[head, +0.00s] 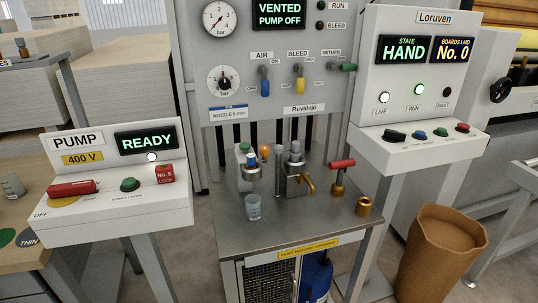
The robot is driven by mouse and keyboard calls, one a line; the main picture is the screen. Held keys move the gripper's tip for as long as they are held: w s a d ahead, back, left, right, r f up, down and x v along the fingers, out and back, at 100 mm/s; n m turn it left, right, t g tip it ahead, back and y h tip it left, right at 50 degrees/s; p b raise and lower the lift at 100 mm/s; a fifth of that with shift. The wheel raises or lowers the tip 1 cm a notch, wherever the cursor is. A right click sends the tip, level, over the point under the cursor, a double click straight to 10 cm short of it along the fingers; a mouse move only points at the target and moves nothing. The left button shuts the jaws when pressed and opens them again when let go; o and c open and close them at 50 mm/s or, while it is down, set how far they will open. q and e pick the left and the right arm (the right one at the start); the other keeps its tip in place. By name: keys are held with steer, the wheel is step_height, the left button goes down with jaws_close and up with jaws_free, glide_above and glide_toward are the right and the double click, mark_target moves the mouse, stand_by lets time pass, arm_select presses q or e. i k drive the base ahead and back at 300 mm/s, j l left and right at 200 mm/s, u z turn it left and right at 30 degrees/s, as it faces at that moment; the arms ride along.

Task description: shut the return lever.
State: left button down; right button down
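The return lever (343,67) has a green handle and sits under the RETURN label on the grey panel, at the panel's right. Its handle points sideways to the right. The blue air lever (265,82) and the yellow bleed lever (300,80) to its left both point down. The display above reads VENTED, PUMP OFF. Neither of my grippers is in view, and nothing covers the return lever.
A steel table (280,228) below the panel bears a glass (253,207), brass fittings and a red-handled valve (341,165). A pump console (85,150) stands left, a HAND console (415,100) right. A brown bin (440,250) stands on the floor.

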mark_target(332, 66)
steer(key=i+j+u, duration=0.15)
steer(key=i+j, duration=0.2)
steer(key=i+j+u, duration=0.2)
steer(key=i, duration=0.4)
